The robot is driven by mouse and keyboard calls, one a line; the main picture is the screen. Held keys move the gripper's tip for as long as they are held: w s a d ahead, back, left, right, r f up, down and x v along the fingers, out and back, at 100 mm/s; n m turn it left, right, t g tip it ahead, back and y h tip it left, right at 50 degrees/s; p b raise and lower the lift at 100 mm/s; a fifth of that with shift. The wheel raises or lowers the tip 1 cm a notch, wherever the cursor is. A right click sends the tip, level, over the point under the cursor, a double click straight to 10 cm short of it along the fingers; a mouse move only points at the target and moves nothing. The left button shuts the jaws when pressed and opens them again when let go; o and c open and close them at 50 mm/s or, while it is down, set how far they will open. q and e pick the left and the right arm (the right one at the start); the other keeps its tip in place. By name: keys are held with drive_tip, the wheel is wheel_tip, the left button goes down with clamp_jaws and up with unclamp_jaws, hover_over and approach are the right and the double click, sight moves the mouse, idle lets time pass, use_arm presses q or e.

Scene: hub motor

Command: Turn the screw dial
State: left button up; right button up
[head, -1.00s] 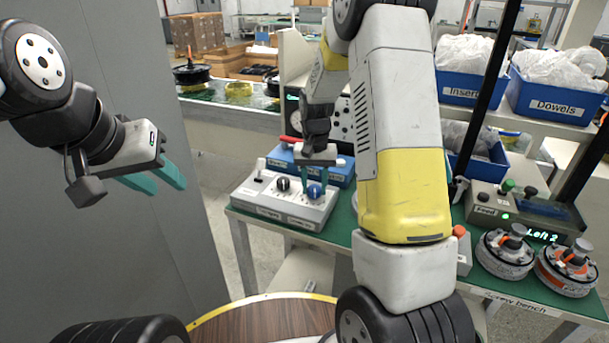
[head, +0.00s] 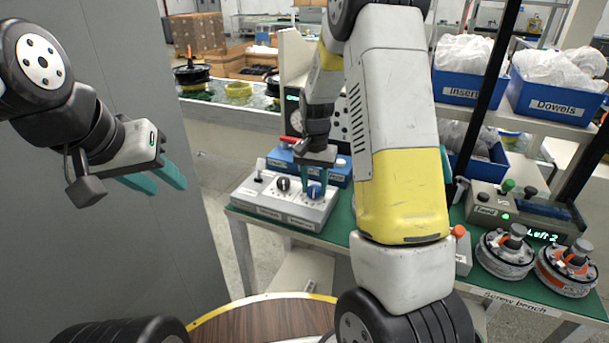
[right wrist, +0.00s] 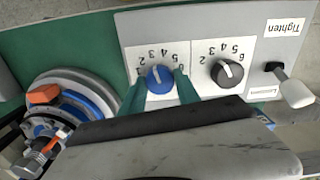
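A grey control box (head: 262,200) on the green bench bears a blue dial (head: 316,191), a black dial (head: 283,184) and a lever. In the right wrist view the blue dial (right wrist: 160,79) sits between the two teal fingers of my right gripper (right wrist: 161,88), which appear to touch its sides. Its white mark points up and left, roughly at the 3. The black dial (right wrist: 228,72) stands beside it, clear of the fingers. In the head view my right gripper (head: 315,178) reaches down onto the blue dial. My left gripper (head: 160,184) is open and empty, away from the bench.
A blue box (head: 340,172) stands behind the control box. Round motor hubs (head: 503,254) and a unit with a green display reading "Left 2" (head: 541,236) are at the bench's right. Blue bins (head: 551,104) sit on the shelf above. My right arm hides the bench's middle.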

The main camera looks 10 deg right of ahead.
sight(314, 188)
drive_tip(key=o, duration=0.4)
wheel_tip(314, 188, up, 8)
drive_tip(key=shift+f, duration=0.1)
idle(0.6)
